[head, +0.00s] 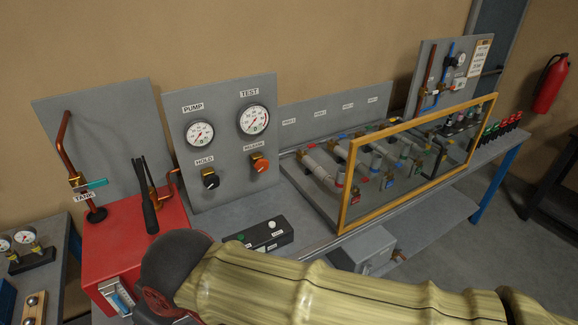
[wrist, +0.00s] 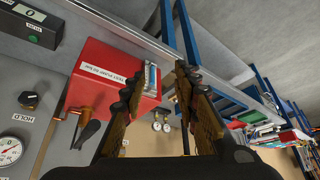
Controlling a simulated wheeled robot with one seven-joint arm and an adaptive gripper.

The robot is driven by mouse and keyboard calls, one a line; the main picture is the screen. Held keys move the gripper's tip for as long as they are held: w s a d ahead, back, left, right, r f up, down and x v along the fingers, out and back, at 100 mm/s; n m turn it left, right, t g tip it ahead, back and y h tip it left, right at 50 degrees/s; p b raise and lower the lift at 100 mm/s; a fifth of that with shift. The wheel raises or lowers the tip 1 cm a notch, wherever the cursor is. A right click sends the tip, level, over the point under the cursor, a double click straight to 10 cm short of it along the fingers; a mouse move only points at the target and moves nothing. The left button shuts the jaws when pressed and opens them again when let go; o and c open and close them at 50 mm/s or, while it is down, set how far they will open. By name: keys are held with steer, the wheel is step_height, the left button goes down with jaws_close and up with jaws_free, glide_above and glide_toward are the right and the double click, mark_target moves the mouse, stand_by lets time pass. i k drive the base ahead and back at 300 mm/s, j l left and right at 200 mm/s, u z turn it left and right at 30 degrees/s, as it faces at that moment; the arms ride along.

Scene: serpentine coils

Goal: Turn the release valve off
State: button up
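The release valve (head: 260,164) is an orange-red knob on a brass base, under the label at the lower right of the upright grey gauge panel (head: 232,123). Which way it is turned is too small to tell. The black hold knob (head: 210,179) is to its left; it also shows at the left of the wrist view (wrist: 30,101). My gripper (wrist: 160,72) is open and empty in the wrist view, its two brown fingers apart. It points past the red test pump box (wrist: 92,78), away from the release valve, which is outside that view. The gripper's fingers cannot be made out in the head view.
A red pump box (head: 120,240) with a black lever stands left of the panel. A black button box (head: 258,238) lies on the bench in front. A yellow-framed clear guard (head: 420,122) stands before the pipework at right. My arm crosses the bottom of the head view.

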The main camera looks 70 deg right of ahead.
mark_target(262, 165)
steer(key=z, duration=1.85)
steer(key=i+z, duration=0.1)
steer(key=z, duration=0.15)
steer(key=i+z, duration=0.15)
steer(key=z, duration=0.15)
